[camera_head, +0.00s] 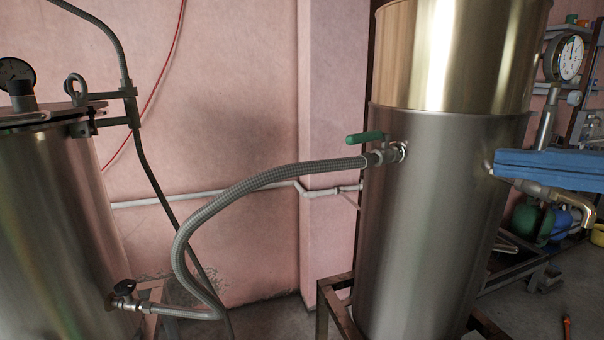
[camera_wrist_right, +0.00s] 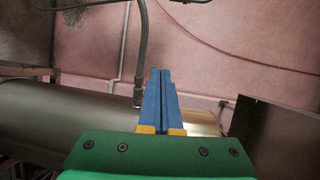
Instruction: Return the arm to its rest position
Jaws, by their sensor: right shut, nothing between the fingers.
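My right gripper (camera_head: 500,163) comes in from the right edge of the head view, with its blue fingers pointing left. Its tips overlap the right edge of the tall steel tank (camera_head: 430,220); I cannot tell the gap between them. In the right wrist view the two blue fingers (camera_wrist_right: 160,75) lie together with nothing between them. The tank has a valve with a green lever (camera_head: 365,137) on its left side, away from my gripper. My left gripper is not in view.
A grey hose (camera_head: 240,188) runs from that valve to a lower valve (camera_head: 124,288) on the left steel tank (camera_head: 50,220). A pressure gauge (camera_head: 570,58) stands behind my right gripper. Green and blue cylinders (camera_head: 525,218) stand at the back right.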

